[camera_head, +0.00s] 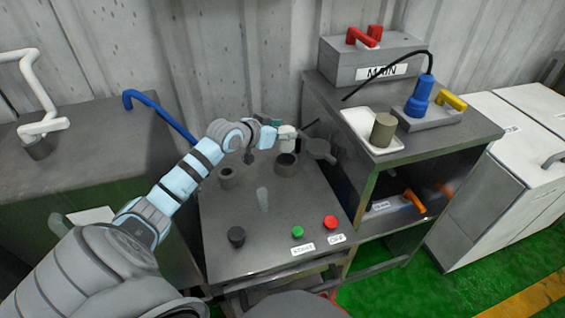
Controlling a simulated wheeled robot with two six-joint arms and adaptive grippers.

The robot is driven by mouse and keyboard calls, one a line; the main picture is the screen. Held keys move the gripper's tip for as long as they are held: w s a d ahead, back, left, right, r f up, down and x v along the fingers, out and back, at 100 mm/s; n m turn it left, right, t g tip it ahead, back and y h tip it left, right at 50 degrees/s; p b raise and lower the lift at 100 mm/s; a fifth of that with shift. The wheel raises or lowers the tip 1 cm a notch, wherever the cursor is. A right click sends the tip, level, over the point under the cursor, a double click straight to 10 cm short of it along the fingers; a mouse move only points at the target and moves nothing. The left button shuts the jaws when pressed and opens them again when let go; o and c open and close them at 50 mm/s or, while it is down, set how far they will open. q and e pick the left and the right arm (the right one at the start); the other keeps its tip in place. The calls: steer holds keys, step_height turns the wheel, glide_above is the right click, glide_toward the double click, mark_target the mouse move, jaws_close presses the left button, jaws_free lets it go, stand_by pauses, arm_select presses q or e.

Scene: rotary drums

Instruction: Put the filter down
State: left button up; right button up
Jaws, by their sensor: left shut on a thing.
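My left arm reaches in from the left over the grey machine top (215,210). Its gripper (284,136) is shut on a small pale cylinder, which I take to be the filter (287,132). The fingers partly hide it. In the picture it shows just above a dark round socket (286,163); I cannot tell whether it touches it. A dark round lid (319,149) stands beside the socket on the right. My right gripper is not in view.
An olive cylinder (383,130) stands on a white tray (357,122) on the right-hand cabinet, near a blue tool (419,98) and a MAIN box (360,65). Green (297,232) and red (330,222) buttons and a dark knob (236,237) are at the machine's front.

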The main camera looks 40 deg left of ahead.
arm_select(q)
step_height(320, 180, down, 9)
steer(key=shift+f+b, duration=0.1)
steer(key=shift+b, duration=1.1)
steer(key=o, duration=1.1)
steer(key=shift+o, duration=0.2)
steer(key=shift+r, duration=0.2)
steer(key=p+v, duration=0.7)
steer(key=v, duration=0.5)
steer(key=shift+f, duration=0.15)
